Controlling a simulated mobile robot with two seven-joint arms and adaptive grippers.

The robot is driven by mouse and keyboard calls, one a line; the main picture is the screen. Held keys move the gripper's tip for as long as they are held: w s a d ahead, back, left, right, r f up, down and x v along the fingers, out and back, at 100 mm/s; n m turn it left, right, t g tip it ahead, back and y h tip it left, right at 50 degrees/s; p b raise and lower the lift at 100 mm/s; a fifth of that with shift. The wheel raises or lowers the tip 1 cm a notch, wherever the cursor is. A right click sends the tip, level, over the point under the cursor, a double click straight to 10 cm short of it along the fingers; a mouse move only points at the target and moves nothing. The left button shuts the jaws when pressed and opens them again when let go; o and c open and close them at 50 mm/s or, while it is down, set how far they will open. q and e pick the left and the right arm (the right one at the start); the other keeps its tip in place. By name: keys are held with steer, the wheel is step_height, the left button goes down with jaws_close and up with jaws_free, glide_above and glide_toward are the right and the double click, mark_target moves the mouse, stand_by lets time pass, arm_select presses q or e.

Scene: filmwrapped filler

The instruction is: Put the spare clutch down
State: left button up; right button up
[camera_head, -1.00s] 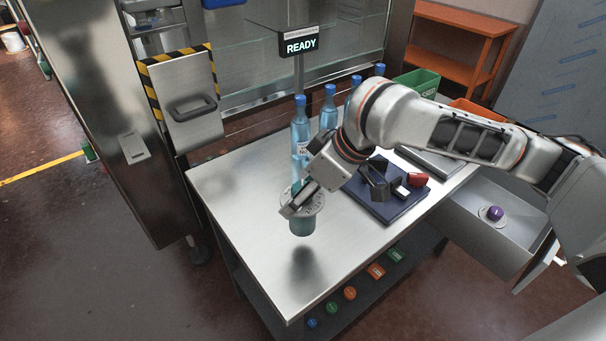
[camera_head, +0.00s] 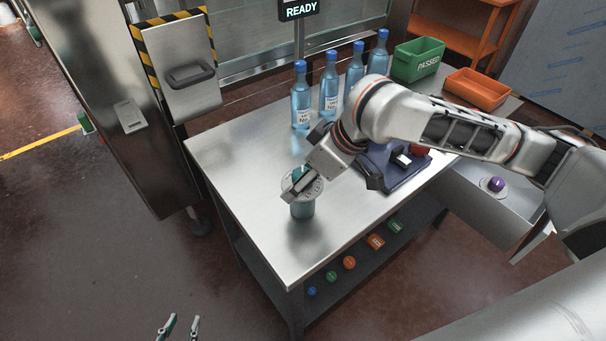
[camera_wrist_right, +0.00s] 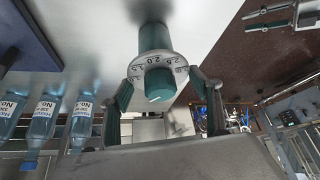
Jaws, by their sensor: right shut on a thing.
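The spare clutch (camera_head: 302,209) is a teal cylinder with a grey numbered dial ring. It stands upright, low over the near part of the steel table (camera_head: 240,180); I cannot tell whether its base touches. My right gripper (camera_head: 301,187) is shut on it from above. In the right wrist view, the fingers (camera_wrist_right: 164,88) sit either side of the clutch (camera_wrist_right: 154,42), by the dial, with a dark patch on the steel at its far end. My left gripper (camera_head: 180,327) is open and empty at the bottom edge, off the table.
Several blue-capped bottles (camera_head: 301,100) stand behind the clutch. A dark blue tray (camera_head: 408,176) with small parts lies to the right, partly hidden by my right arm. A green bin (camera_head: 417,62) and an orange bin (camera_head: 478,88) stand at the back. The table's left part is clear.

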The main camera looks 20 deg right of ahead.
steer(key=o, duration=2.1)
steer(key=p+v, duration=0.1)
steer(key=v, duration=0.6)
steer(key=shift+d+r+p, duration=0.15)
steer(key=shift+r+p, duration=0.2)
arm_select(q)
steer(key=shift+s+a+y+p, duration=0.35)
steer(key=shift+s+a, duration=0.2)
steer(key=shift+a, duration=0.25)
arm_select(e)
steer(key=v, duration=0.4)
steer(key=shift+s+r, duration=0.15)
steer(key=shift+s, duration=0.05)
arm_select(q)
steer(key=shift+w+d+r, duration=0.1)
steer(key=shift+r, duration=0.1)
steer(key=shift+d, duration=0.1)
